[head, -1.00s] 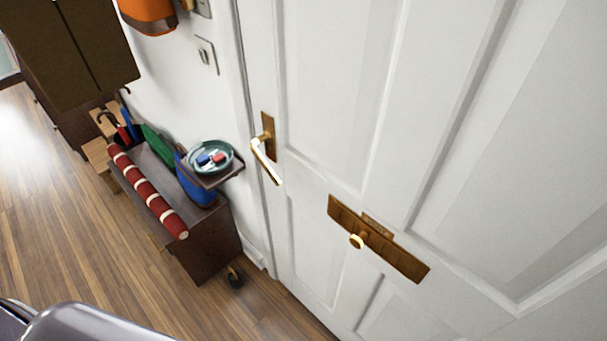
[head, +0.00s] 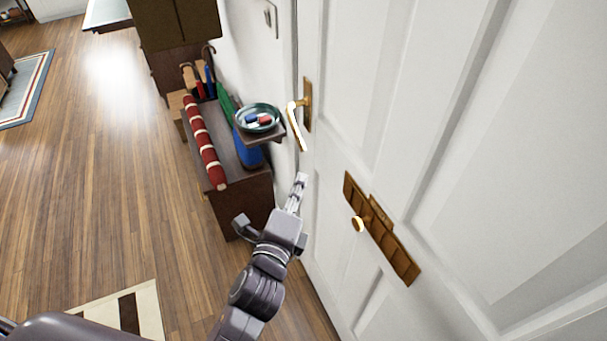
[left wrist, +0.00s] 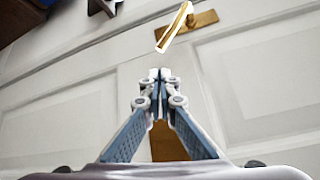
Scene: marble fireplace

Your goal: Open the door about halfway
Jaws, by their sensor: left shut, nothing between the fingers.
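The white panelled door (head: 400,110) fills the right of the head view and looks closed in its frame. Its brass lever handle (head: 297,125) slants downward on a brass plate at the door's left edge. The handle also shows in the left wrist view (left wrist: 174,28), above the fingertips. My left gripper (head: 302,178) is shut and empty, just below the handle's free end and apart from it in the picture. My right gripper is not in view.
The brass letter plate with a round knob (head: 382,228) is lower on the door. A dark bench (head: 245,200) with a red striped roll (head: 204,143) stands left of the door. A small shelf holds a teal bowl (head: 257,117).

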